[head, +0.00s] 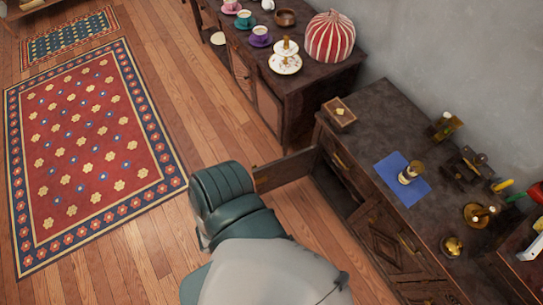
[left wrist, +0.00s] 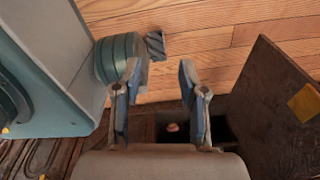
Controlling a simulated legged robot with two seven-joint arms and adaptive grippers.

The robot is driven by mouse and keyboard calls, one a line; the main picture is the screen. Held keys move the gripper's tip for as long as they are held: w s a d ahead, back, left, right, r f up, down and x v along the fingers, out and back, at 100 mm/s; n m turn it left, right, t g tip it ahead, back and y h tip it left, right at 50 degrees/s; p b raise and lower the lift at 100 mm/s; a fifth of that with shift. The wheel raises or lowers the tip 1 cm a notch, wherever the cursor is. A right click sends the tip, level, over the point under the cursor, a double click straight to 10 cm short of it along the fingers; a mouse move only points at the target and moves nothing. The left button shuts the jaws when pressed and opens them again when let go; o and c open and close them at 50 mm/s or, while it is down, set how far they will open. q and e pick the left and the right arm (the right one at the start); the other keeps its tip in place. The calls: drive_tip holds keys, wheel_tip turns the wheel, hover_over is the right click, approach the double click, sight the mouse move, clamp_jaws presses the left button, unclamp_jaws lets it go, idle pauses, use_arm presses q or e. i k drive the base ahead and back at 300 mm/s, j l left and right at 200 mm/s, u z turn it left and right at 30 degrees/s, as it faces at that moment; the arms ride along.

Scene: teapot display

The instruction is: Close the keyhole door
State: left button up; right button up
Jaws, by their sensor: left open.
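The keyhole door (head: 285,171) is a dark wooden door. It stands swung open from the dark cabinet (head: 365,105), sticking out over the floor. In the left wrist view it is the dark panel on the right (left wrist: 268,105), with a brass plate (left wrist: 304,102) on its face. My left gripper (left wrist: 160,72) is open and empty, its two fingers apart, beside the door and not touching it in that view. A small brownish object (left wrist: 172,127) lies in a dark opening behind the fingers. In the head view my teal and grey parts hide the gripper. The right gripper does not show.
A blue cloth (head: 388,172) and several small items lie on the cabinet top. A second cabinet (head: 330,78) with teacups and a red striped cover (head: 330,38) stands farther back. The wooden floor (head: 160,70) and patterned rug (head: 90,150) on the left are clear.

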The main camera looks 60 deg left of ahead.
sight(267, 178)
drive_tip(key=k+j+z, duration=0.3)
drive_tip(key=k+j, duration=0.35)
drive_tip(key=j, duration=0.2)
drive_tip(key=k+j+z, duration=0.25)
drive_tip(key=k+j, duration=0.45)
